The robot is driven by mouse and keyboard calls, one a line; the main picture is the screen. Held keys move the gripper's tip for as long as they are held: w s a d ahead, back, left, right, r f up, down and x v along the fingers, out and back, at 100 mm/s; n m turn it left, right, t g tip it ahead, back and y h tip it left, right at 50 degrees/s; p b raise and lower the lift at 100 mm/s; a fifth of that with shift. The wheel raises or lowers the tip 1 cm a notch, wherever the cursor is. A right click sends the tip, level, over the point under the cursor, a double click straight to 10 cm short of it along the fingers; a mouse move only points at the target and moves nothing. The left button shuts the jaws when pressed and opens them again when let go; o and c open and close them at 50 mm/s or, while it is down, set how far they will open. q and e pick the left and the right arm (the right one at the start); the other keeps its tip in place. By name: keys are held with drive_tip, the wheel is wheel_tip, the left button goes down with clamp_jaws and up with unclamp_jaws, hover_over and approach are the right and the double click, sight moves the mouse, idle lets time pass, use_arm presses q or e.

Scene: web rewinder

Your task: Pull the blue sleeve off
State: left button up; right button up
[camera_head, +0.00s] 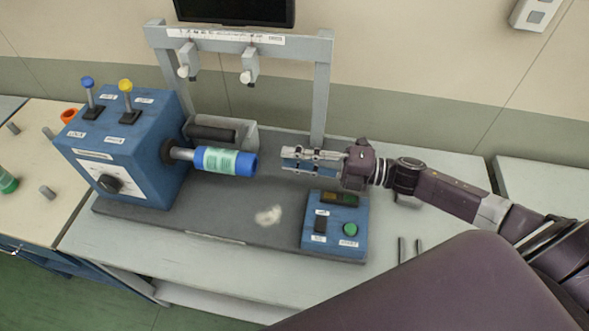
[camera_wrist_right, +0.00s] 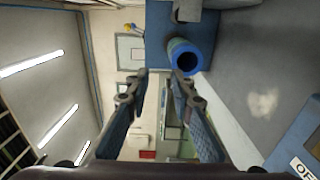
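The blue sleeve (camera_head: 226,161) sits on the grey spindle (camera_head: 181,154) that sticks out of the blue machine box (camera_head: 130,145). A pale green printed band wraps its middle. In the right wrist view the sleeve (camera_wrist_right: 186,58) shows its open end, up and right of the fingers. My right gripper (camera_head: 284,160) is to the right of the sleeve's free end, apart from it. Its two fingers are spread with nothing between them, as the right wrist view (camera_wrist_right: 160,78) also shows. My left gripper is not in view.
A grey frame (camera_head: 321,85) with two hanging clamps stands behind the spindle. A blue control box (camera_head: 335,228) with a green button stands in front of my right gripper. A whitish patch (camera_head: 268,215) marks the dark base plate (camera_head: 200,215). A side table (camera_head: 30,190) holds loose parts at left.

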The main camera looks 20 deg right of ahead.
sight(254, 158)
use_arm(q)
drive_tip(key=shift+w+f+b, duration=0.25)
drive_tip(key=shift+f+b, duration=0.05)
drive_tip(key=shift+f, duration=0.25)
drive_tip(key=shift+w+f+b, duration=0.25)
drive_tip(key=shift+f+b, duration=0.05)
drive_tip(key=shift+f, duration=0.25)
use_arm(e)
drive_tip(key=shift+f+x, duration=0.4)
drive_tip(key=shift+x, duration=1.35)
drive_tip(key=shift+f+x, duration=0.45)
drive_tip(key=shift+x, duration=1.3)
drive_tip(key=shift+f+x, duration=0.4)
drive_tip(key=shift+x, duration=1.35)
drive_tip(key=shift+w, duration=0.15)
drive_tip(key=shift+d, duration=0.1)
clamp_jaws()
drive_tip(key=shift+r, duration=0.15)
